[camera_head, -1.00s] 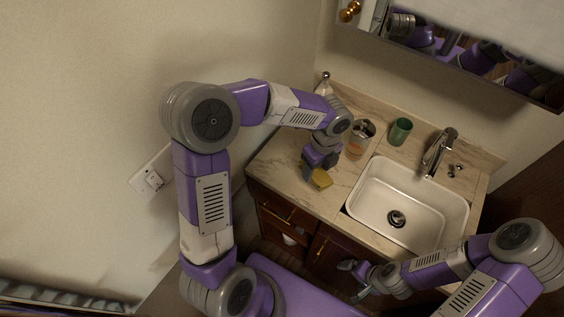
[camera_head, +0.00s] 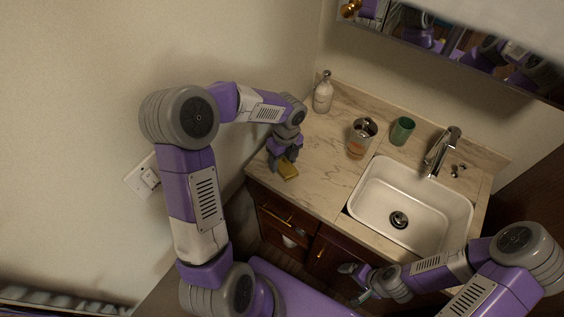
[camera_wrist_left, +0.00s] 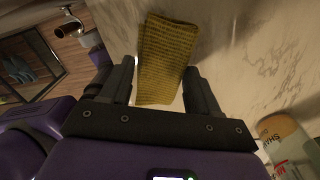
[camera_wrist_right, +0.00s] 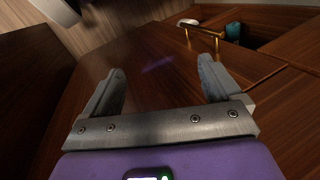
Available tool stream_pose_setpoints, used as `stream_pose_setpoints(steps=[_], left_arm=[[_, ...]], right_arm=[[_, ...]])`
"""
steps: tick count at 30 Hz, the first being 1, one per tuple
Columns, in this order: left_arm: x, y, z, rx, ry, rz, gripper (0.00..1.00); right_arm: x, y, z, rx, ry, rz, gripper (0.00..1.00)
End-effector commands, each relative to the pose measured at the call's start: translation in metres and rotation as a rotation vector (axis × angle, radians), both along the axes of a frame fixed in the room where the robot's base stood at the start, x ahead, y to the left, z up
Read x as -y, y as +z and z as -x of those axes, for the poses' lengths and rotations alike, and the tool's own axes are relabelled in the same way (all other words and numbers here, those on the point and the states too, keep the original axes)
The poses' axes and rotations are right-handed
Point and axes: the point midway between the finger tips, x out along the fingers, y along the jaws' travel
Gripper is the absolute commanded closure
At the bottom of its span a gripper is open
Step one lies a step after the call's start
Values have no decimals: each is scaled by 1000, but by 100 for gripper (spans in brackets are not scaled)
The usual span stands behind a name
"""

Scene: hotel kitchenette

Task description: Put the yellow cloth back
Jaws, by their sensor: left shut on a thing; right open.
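The yellow cloth (camera_head: 288,172) is a small folded, textured piece at the left front part of the marble counter. It also shows large in the left wrist view (camera_wrist_left: 160,62), between the fingers. My left gripper (camera_head: 280,165) points down at the counter and is shut on the cloth. Whether the cloth touches the counter is hard to tell. My right gripper (camera_head: 360,279) is low in front of the cabinet, open and empty. In the right wrist view its fingers (camera_wrist_right: 161,88) stand wide apart before dark wood.
A white soap bottle (camera_head: 323,94), a metal cup (camera_head: 363,130), an amber-labelled container (camera_head: 356,150) and a green cup (camera_head: 402,130) stand along the back of the counter. The white sink (camera_head: 372,205) and faucet (camera_head: 440,150) are right. The counter's middle (camera_head: 325,160) is clear.

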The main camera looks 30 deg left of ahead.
Motion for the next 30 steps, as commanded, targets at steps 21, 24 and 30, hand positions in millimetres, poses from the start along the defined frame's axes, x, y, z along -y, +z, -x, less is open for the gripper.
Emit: stream_pose_setpoints(steps=[21,24,30], left_arm=[[-4,-10,0,0,1,-1,12],[-4,-5,-1,3,1,-1,12],[-3,28,-4,5,2,-2,12]], right_arm=[[0,-4,0,0,0,0,9],[0,-3,0,0,0,0,9],[0,7,0,0,0,0,9]])
